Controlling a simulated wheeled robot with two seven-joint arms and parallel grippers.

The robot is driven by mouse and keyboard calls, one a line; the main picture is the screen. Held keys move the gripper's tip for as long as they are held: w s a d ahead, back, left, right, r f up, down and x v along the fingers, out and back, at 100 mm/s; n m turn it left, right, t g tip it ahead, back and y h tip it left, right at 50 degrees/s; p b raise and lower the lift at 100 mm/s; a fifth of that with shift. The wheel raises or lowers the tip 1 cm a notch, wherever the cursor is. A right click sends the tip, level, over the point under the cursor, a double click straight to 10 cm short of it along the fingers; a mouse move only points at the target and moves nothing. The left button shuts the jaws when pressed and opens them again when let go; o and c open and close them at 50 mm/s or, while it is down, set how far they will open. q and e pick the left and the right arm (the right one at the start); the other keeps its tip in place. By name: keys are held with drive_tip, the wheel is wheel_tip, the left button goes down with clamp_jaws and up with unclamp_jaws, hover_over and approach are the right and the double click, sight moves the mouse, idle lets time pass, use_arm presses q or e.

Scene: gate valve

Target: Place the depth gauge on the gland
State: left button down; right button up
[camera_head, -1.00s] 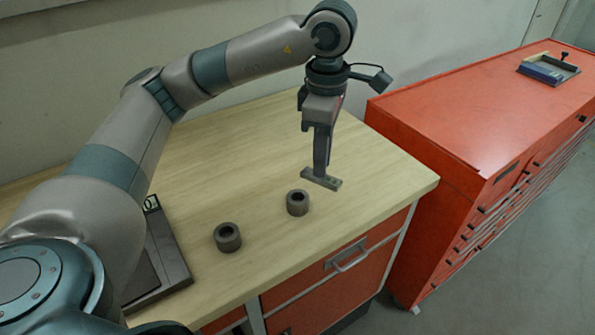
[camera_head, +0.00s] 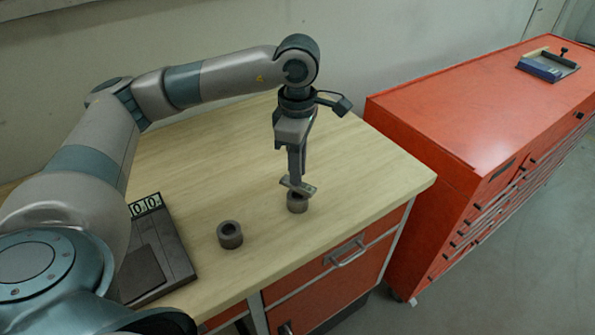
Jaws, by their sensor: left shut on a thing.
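My left gripper (camera_head: 295,158) points down and is shut on the depth gauge (camera_head: 301,188), a grey tool with a flat crossbar at its lower end. The crossbar is over the right-hand of two dark grey hollow rings (camera_head: 298,205) on the bench and hides part of its top. I cannot tell whether the bar touches it. The other ring (camera_head: 230,235) stands upright to the left, with its hole open and nothing on it. I cannot tell from looks alone which ring is the gland. My right gripper is not in view.
A red drawer cabinet (camera_head: 440,120) stands to the right, with a small blue-grey tray (camera_head: 545,67) on top. The bench's back right is clear.

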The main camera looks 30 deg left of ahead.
use_arm(q)
drive_tip(key=shift+f+p, duration=0.3)
drive_tip(key=shift+f, duration=0.75)
drive_tip(key=shift+f, duration=0.15)
drive_tip(key=c, duration=1.7)
unclamp_jaws()
drive_tip(key=shift+r, duration=0.25)
